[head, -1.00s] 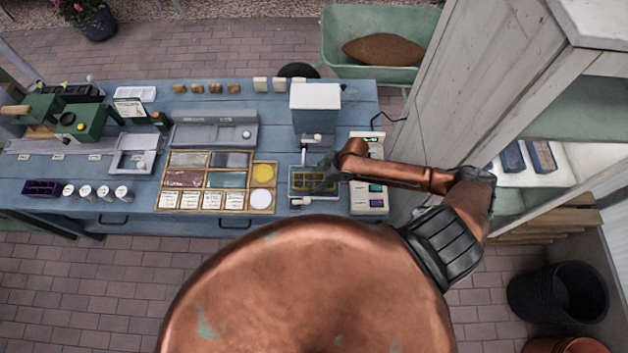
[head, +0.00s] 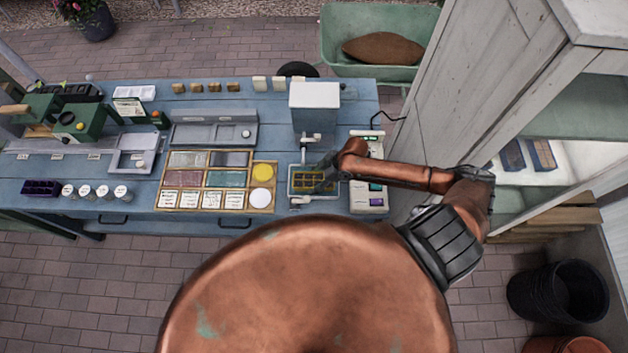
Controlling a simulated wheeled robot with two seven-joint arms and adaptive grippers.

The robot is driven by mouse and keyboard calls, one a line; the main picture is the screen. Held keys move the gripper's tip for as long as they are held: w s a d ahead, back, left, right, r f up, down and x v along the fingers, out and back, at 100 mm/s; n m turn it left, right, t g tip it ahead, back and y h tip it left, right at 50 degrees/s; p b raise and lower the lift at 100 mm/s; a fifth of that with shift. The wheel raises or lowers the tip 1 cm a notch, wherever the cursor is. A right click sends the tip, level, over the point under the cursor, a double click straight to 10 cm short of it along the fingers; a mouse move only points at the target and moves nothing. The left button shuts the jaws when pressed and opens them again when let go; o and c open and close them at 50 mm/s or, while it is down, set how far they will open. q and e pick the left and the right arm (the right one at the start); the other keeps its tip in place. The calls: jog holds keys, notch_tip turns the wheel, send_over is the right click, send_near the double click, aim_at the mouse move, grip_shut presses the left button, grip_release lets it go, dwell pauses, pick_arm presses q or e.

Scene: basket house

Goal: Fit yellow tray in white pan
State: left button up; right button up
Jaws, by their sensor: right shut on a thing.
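The yellow tray (head: 309,179), a small frame with dark cells, is at the white pan (head: 291,184) near the front right of the blue bench. From above, it lies within the pan's pale rim. I cannot tell whether it rests fully on the pan's bottom. My right gripper (head: 321,186) reaches in from the right and is shut on the yellow tray at its right part. The dark fingers hide part of the tray and the pan's right side. My left gripper is not in view.
A grey box-shaped device (head: 315,97) stands behind the pan. A pale panel with coloured buttons (head: 369,190) lies just right of it. A wooden sectioned tray (head: 263,209) lies close on the left. A white cabinet (head: 490,80) stands at right.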

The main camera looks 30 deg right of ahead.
jog(key=shift+f, duration=0.35)
dwell(0.3)
jog(key=o, duration=1.4)
jog(key=shift+f, duration=0.1)
jog(key=o, duration=0.5)
jog(key=shift+r+p, duration=3.75)
jog(key=shift+r, duration=0.35)
